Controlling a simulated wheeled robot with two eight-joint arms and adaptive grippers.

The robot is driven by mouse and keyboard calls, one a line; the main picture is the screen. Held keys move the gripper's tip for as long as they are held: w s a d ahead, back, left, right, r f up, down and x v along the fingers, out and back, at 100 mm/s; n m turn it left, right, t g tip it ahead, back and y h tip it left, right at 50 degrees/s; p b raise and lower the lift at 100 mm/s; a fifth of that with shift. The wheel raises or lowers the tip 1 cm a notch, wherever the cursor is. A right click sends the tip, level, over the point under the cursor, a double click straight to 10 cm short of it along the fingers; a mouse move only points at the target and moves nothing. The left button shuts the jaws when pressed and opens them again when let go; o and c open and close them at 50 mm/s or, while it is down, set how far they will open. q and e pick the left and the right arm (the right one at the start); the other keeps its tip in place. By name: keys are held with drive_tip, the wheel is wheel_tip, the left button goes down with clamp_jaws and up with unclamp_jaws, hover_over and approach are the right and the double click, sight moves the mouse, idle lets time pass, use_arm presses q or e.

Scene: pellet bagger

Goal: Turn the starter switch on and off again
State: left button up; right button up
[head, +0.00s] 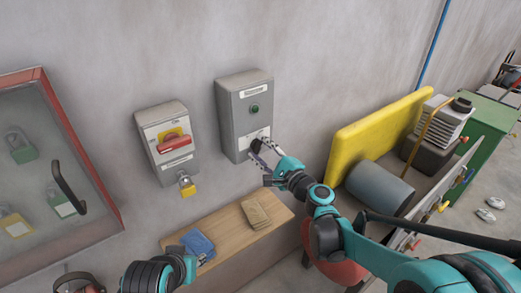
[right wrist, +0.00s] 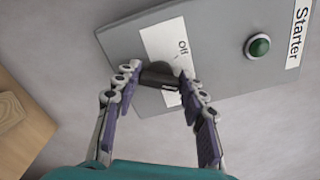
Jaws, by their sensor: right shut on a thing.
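The grey starter box (head: 237,118) hangs on the wall with a green button or lamp (head: 254,109) above its switch. The right wrist view also shows the box (right wrist: 225,50), its "Starter" label and the green button (right wrist: 259,46). The black starter switch (right wrist: 160,79) sits on a white plate marked "Off" (right wrist: 183,48). My right gripper (head: 262,150) is at the lower front of the box, its fingers shut on the switch from both sides. The fingers partly hide the switch, and I cannot tell exactly where it points. My left gripper (head: 194,261) is low at the left, its fingers unclear.
A grey box with a red switch (head: 174,142) and yellow padlock (head: 187,186) hangs left of the starter box. A red-framed cabinet (head: 121,217) is further left. A yellow panel (head: 365,130) stands right.

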drive_tip(key=n, duration=0.5)
drive_tip(key=shift+f+n+b, duration=0.2)
drive_tip(key=shift+n+b, duration=0.15)
drive_tip(key=shift+n, duration=0.05)
drive_tip(key=n, duration=0.6)
drive_tip(key=shift+f, duration=0.15)
idle(0.5)
drive_tip(key=o, duration=1.2)
drive_tip(key=shift+c, duration=0.2)
drive_tip(key=v, duration=1.2)
